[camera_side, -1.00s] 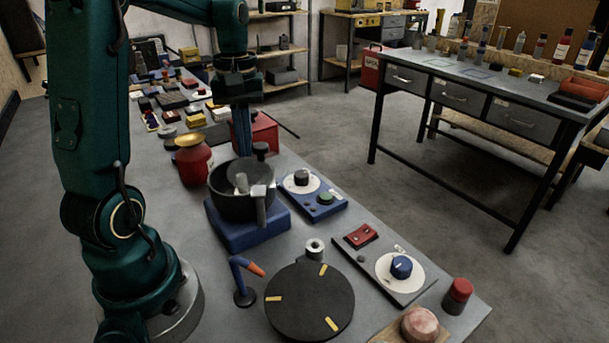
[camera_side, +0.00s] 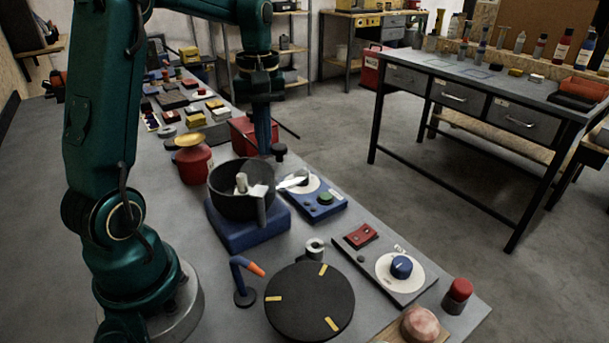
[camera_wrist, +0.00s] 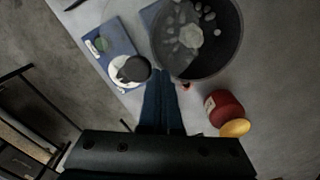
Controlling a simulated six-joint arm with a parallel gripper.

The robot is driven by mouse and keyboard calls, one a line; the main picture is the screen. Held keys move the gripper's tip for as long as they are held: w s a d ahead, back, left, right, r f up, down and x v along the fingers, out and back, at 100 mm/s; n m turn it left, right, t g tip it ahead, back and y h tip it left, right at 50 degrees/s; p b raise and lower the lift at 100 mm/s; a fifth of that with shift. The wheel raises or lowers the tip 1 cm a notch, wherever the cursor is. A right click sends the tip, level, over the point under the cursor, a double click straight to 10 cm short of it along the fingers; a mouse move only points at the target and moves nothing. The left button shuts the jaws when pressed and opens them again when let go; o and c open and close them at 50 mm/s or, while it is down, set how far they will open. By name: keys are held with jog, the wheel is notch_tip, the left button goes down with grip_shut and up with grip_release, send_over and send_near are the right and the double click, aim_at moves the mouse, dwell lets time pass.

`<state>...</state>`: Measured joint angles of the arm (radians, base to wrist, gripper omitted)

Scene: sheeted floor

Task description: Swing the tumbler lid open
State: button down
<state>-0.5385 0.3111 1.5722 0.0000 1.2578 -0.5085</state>
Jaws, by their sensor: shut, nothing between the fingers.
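The tumbler is a black round drum (camera_side: 228,192) on a blue base (camera_side: 248,230). Its mouth is uncovered, and pale stones show inside the drum in the wrist view (camera_wrist: 163,52). A light, thin piece that looks like the lid (camera_side: 291,183) sticks out from the drum's right rim above the blue control box. A black knob on a short stem (camera_side: 279,150) stands beside my gripper. My gripper (camera_side: 264,152) points down, shut and empty, behind the drum's right rim. Its fingers also show in the wrist view (camera_wrist: 160,78); contact with the knob cannot be told.
The blue control box (camera_side: 322,203) with a white dial and green button stands right of the drum. A red jar with a gold top (camera_side: 194,165) stands left, a red box (camera_side: 241,130) behind. A black turntable (camera_side: 310,302) and bent blue-orange pipe (camera_side: 240,275) are in front.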

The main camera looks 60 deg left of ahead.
aim_at(281, 145)
dwell(0.3)
jog(key=shift+w+d, duration=0.75)
jog(key=shift+w, duration=0.1)
jog(key=shift+w+d, duration=0.1)
jog(key=shift+w+d, duration=0.15)
jog(key=shift+d, duration=0.05)
jog(key=shift+w+d, duration=0.4)
jog(key=shift+d, duration=0.3)
jog(key=shift+w+d, duration=0.25)
jog(key=shift+d, duration=0.25)
jog(key=shift+w+d, duration=0.2)
jog(key=shift+d, duration=0.35)
